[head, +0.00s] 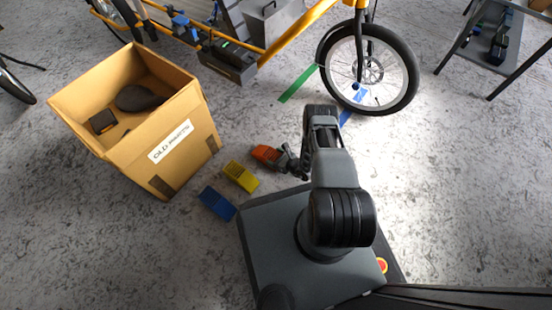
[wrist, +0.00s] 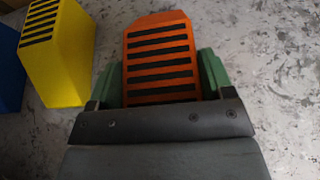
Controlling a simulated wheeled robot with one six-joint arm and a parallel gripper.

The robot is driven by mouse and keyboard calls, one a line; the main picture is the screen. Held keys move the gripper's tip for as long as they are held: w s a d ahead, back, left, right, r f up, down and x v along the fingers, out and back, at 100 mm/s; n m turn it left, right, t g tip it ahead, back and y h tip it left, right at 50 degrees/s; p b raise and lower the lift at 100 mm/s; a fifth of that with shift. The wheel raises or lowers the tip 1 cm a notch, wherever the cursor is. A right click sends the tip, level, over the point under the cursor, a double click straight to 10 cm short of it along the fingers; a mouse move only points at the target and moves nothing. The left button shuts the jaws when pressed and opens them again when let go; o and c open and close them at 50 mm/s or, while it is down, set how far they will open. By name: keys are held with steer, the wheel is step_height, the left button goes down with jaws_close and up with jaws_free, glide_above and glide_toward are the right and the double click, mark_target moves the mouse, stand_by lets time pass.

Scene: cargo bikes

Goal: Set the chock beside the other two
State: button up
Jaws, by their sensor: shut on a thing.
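An orange chock (head: 268,155) with dark ribs is in my gripper (head: 285,157), beside the yellow chock. In the wrist view the orange chock (wrist: 158,55) sits between the two green fingers of my gripper (wrist: 160,78), which are shut on it. A yellow chock (head: 241,176) lies on the floor to its left, with a gap between them; it also shows in the wrist view (wrist: 68,60). A blue chock (head: 217,203) lies left of and nearer than the yellow one; its edge shows in the wrist view (wrist: 10,70). I cannot tell whether the orange chock touches the floor.
A cardboard box (head: 190,122) with a dark saddle-like thing inside stands left of the chocks. An orange cargo bike (head: 300,28) stands behind, its front wheel (head: 400,75) beyond my arm. Green tape (head: 297,84) marks the floor. A grey table (head: 480,50) is at the right.

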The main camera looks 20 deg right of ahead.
steer(key=o, duration=1.3)
steer(key=shift+c, duration=0.2)
